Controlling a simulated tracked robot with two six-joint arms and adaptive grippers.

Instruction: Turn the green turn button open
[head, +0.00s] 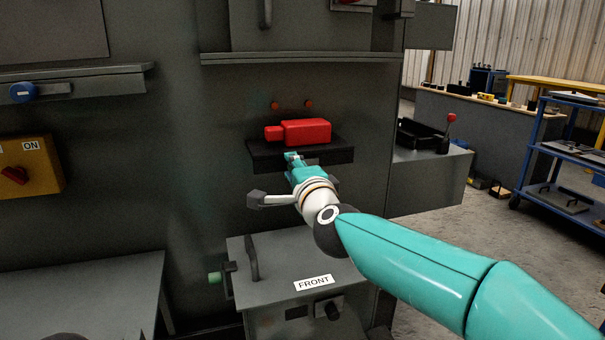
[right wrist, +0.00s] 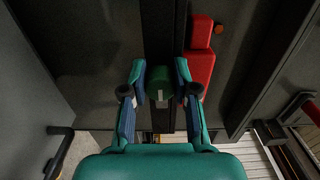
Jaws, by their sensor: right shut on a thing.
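The green turn button (right wrist: 157,86) shows in the right wrist view, between the fingers of my right gripper (right wrist: 160,80). It is a short green piece with a pale mark, in front of the dark shelf edge. In the head view my right gripper (head: 294,157) is at the front of the shelf below the red block and covers the button there. The gripper is shut on the button. The exact contact at the fingertips is hard to make out. My left gripper is not in view.
A red block (head: 306,131) lies on the dark shelf (head: 343,155). Below stands a grey box (head: 262,287) with a handle and a FRONT label (head: 313,283); a green knob (head: 214,278) is at its left. A yellow switch box (head: 34,160) is far left.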

